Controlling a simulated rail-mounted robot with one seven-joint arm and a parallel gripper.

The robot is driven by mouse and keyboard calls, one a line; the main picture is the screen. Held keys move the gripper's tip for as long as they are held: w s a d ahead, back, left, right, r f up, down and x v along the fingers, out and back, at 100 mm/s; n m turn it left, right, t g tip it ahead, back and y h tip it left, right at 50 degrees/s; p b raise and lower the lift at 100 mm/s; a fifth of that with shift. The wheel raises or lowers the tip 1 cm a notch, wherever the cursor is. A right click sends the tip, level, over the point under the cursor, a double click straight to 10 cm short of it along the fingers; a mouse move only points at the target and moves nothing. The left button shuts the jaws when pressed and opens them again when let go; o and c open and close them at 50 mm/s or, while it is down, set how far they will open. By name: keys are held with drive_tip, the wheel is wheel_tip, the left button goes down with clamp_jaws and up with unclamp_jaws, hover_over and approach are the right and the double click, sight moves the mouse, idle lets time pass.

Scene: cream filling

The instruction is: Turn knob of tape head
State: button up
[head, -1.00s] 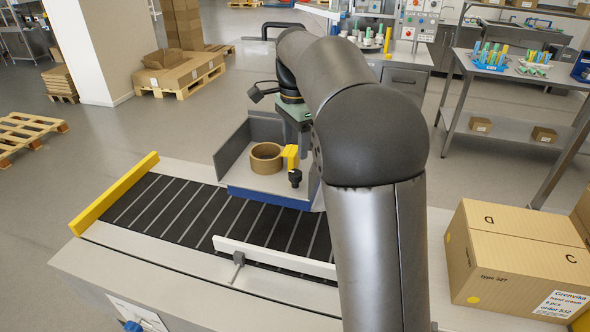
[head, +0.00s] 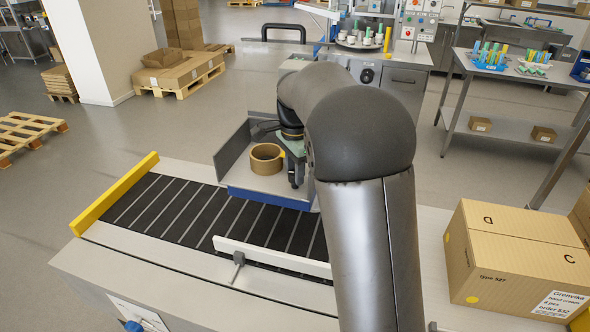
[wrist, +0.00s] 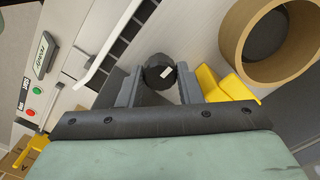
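The tape head is a yellow part on the tray beside the tape roll. In the wrist view its yellow body (wrist: 226,84) is at the right of my fingers. Its black round knob (wrist: 159,71) with a small white mark lies between my two fingertips. My gripper (wrist: 161,83) is open around the knob, one finger on each side, with little room. Whether the fingers touch it cannot be told. In the head view my gripper (head: 297,175) points down at the tray's right side and hides the knob and most of the yellow body.
The brown tape roll (head: 266,158) stands close by on the grey tray (head: 237,178), which has raised walls. A striped black conveyor (head: 180,208) with a white guide bar (head: 270,256) lies in front. A cardboard box (head: 515,262) stands at the right.

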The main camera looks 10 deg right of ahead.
drive_tip(key=shift+n, duration=0.3)
drive_tip(key=n, duration=0.3)
drive_tip(key=shift+n, duration=0.4)
drive_tip(key=n, duration=0.4)
drive_tip(key=shift+n, duration=0.3)
drive_tip(key=n, duration=0.4)
drive_tip(key=shift+n+p, duration=0.35)
drive_tip(key=shift+n, duration=2.05)
drive_tip(key=o, duration=1)
wheel_tip(320, 180, up, 17)
drive_tip(key=shift+r, duration=0.2)
